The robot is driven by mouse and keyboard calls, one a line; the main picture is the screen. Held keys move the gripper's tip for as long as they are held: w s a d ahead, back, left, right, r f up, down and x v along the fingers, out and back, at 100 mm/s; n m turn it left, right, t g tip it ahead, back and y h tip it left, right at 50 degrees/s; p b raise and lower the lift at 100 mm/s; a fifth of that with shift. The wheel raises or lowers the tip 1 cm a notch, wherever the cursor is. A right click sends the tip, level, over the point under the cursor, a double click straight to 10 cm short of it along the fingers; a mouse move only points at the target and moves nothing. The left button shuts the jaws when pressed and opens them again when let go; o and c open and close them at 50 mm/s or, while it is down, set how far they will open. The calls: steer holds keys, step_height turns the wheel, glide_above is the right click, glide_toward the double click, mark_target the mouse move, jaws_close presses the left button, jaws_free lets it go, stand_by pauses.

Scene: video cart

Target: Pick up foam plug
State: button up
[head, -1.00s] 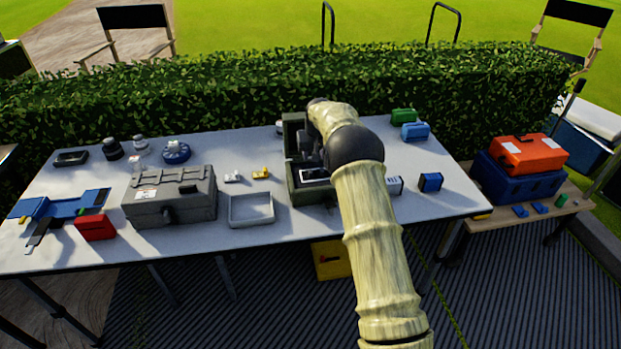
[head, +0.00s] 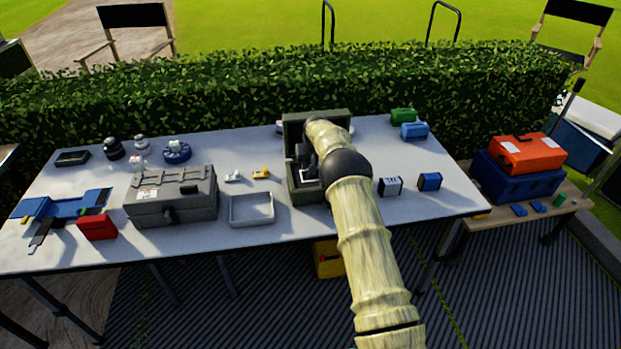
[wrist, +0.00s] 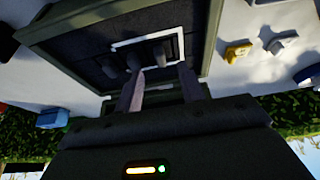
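The open dark green case (head: 290,170) stands at the back middle of the table, partly behind my arm. In the wrist view its dark foam lining (wrist: 90,45) has a white rectangular outline and several small dark upright pieces. One dark piece (wrist: 161,52) lies just beyond my fingertips, and another (wrist: 133,60) is left of it. I cannot tell for certain which is the foam plug. My gripper (wrist: 160,72) is open over the case, its two fingers apart with nothing seen between them. In the head view the gripper is mostly hidden by my arm.
A grey tray (head: 251,222) and a closed grey case (head: 160,212) stand left of the green case. Small yellow (head: 261,173) and white (head: 233,176) parts lie nearby. A striped box (head: 390,187) and a blue box (head: 429,182) stand to the right. The raised lid (head: 335,113) is behind.

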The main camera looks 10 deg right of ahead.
mark_target(311, 177)
steer(key=shift+x, duration=1.7)
steer(key=shift+r, duration=0.1)
jaws_close()
